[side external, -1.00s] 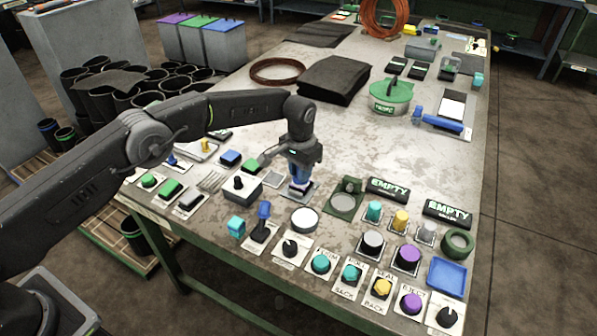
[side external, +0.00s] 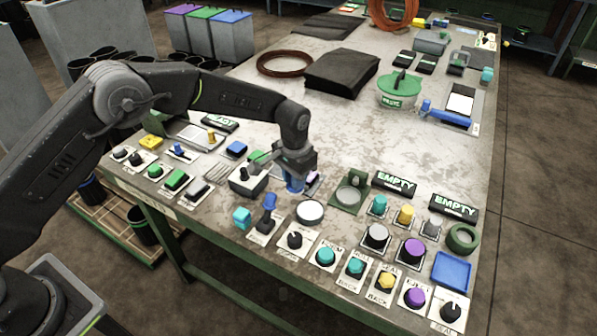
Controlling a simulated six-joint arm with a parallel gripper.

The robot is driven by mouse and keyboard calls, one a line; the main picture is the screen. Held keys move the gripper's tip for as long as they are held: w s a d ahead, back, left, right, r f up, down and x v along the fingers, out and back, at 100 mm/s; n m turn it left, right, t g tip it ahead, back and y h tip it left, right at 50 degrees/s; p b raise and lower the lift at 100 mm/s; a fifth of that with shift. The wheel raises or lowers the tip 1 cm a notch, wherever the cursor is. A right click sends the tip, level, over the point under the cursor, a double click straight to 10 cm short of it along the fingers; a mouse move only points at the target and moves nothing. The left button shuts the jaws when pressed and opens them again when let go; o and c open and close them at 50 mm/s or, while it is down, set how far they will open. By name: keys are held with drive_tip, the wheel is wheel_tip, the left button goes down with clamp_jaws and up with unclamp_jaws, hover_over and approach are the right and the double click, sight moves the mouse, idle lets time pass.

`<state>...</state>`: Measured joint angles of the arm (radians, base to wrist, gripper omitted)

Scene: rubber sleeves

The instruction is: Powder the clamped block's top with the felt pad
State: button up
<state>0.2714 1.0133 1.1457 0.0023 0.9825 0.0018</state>
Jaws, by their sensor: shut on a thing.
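My gripper (side external: 294,172) points down over the middle of the bench and is shut on a blue piece (side external: 294,187). I take it for the felt pad's handle; its felt face is hidden. The piece is low, close to the bench top; I cannot tell whether it touches. The block's top is not clear. A round dish with a pale top (side external: 310,212) sits in front, to the right of the gripper.
A green stand with a round plate (side external: 347,196) is right of my gripper. A blue lever (side external: 269,203) and turquoise cube (side external: 242,217) stand in front. Several knobs and buttons line the front edge.

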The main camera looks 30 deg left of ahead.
drive_tip(key=shift+s, duration=0.1)
drive_tip(key=shift+r, duration=3.05)
drive_tip(key=shift+r, duration=1.55)
drive_tip(key=shift+f, duration=0.1)
drive_tip(key=shift+w+f, duration=0.5)
drive_tip(key=shift+f, duration=0.6)
drive_tip(key=shift+w+f, duration=0.55)
drive_tip(key=shift+f, duration=0.6)
drive_tip(key=shift+w+f, duration=0.5)
drive_tip(key=shift+f, duration=0.6)
